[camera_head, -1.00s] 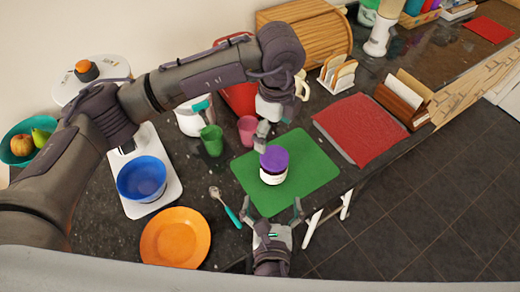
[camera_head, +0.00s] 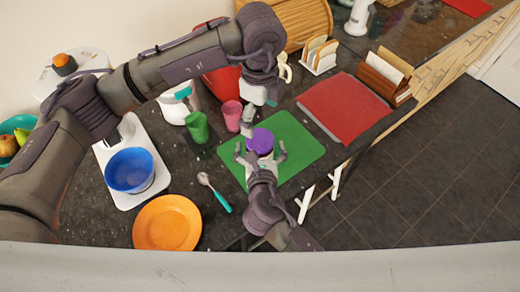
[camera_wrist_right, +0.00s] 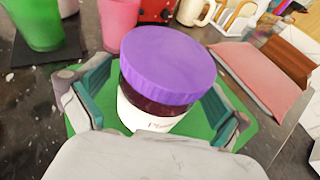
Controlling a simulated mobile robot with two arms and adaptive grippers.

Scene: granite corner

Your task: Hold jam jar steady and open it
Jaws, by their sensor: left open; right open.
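The jam jar has a purple lid (camera_head: 261,140) and stands upright on the green mat (camera_head: 306,150). In the right wrist view the jar (camera_wrist_right: 160,85) shows its purple lid, dark jam and white label up close. My right gripper (camera_head: 262,153) is open, with one finger on each side of the jar at body height. In the right wrist view small gaps seem to show between the fingers and the jar. My left gripper (camera_head: 250,118) is open, just behind and above the lid. Its fingertips are partly hidden, and I cannot tell whether they touch the jar.
The counter's front edge is close.

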